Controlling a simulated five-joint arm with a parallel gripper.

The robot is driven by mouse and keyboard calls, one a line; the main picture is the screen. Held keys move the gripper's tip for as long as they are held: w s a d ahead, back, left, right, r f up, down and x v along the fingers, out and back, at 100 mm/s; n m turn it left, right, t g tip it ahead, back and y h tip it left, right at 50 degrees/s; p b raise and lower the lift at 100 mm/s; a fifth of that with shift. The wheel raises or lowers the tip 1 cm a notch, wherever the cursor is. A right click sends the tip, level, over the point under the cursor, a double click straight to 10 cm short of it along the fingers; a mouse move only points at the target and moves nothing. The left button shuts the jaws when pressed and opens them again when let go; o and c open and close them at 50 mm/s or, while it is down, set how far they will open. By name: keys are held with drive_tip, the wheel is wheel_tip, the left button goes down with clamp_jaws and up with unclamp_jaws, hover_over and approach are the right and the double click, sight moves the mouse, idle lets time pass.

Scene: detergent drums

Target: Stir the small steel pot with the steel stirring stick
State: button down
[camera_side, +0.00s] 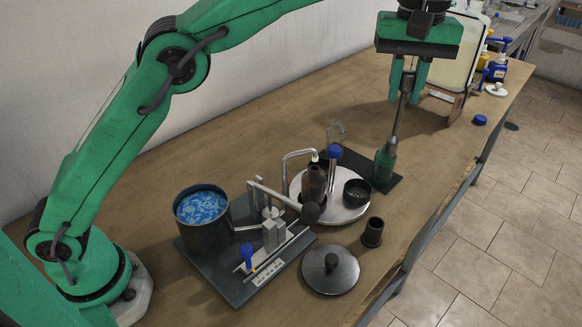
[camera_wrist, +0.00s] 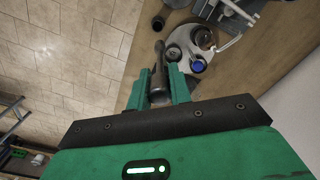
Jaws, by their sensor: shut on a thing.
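My gripper (camera_side: 403,92) is at the back right, pointing down, shut on the steel stirring stick (camera_side: 399,115). The stick hangs down with a slight tilt. At its lower end is a green bottle-shaped piece (camera_side: 385,166) at the dark mat; I cannot tell whether it is part of the stick or separate. In the wrist view the stick (camera_wrist: 160,78) is between the fingers (camera_wrist: 159,92). The dark grey pot (camera_side: 203,232), with blue and white swirled contents, stands open on a dark plate at the left, well away from my gripper. It does not clearly show in the wrist view.
A round silver tray (camera_side: 345,212) holds a brown bottle (camera_side: 313,184), a blue-capped item and a black bowl (camera_side: 357,192). A bent metal arm stands beside the pot. The bench's right front is clear.

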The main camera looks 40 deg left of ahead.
drive_tip(key=s+a+r, duration=0.2)
drive_tip(key=s+a, duration=0.5)
drive_tip(key=a, duration=0.2)
drive_tip(key=s+a+r, duration=0.3)
drive_tip(key=s+a, duration=0.3)
drive_tip(key=a, duration=0.3)
drive_tip(key=s+a+f, duration=0.3)
drive_tip(key=s, duration=0.3)
drive_tip(key=s+a+f, duration=0.2)
drive_tip(key=s+a, duration=0.1)
drive_tip(key=s, duration=0.3)
drive_tip(key=shift+s+a+f, duration=0.1)
drive_tip(key=shift+a+f, duration=0.05)
drive_tip(key=shift+f, duration=1.25)
drive_tip(key=shift+s+a+f, duration=0.1)
drive_tip(key=shift+a+f, duration=0.05)
drive_tip(key=shift+f, duration=8.85)
